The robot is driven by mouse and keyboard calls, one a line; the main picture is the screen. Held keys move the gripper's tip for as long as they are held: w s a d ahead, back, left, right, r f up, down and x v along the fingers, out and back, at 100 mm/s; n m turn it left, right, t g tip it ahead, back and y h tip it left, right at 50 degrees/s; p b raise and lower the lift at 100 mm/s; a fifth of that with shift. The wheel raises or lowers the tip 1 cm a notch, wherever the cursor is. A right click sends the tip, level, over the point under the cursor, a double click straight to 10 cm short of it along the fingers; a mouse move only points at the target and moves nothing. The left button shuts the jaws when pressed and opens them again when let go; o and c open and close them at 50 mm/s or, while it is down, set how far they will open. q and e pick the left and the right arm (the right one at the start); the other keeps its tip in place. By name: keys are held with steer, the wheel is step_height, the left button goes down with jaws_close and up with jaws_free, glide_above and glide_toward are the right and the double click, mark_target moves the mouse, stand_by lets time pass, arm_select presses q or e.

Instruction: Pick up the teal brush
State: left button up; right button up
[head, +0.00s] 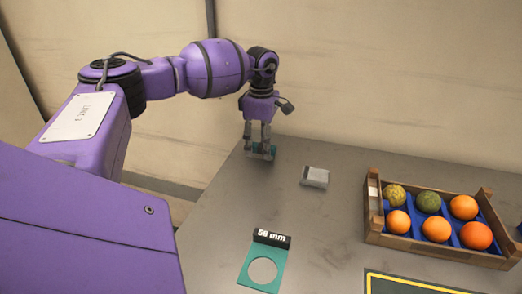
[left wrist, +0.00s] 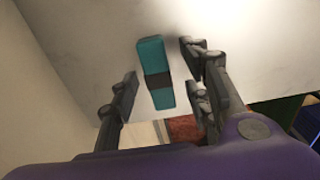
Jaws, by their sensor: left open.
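The teal brush (left wrist: 151,53) lies on the table between the open fingers of my left gripper (left wrist: 163,92) in the left wrist view. It is a teal block with a dark band around its middle. In the head view, my left gripper (head: 261,148) points down over the far left part of the table, and a bit of the teal brush (head: 254,149) shows at its fingertips. The fingers stand on either side of the brush; I cannot tell whether they touch it. My right gripper is not in view.
A small grey-white block (head: 315,177) lies right of the gripper. A wooden crate (head: 436,249) with blue inserts holds several oranges and greenish fruit at the right. The table (head: 215,215) has clear space between.

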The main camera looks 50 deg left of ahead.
arm_select(q)
steer(key=shift+f, duration=0.95)
jaws_close()
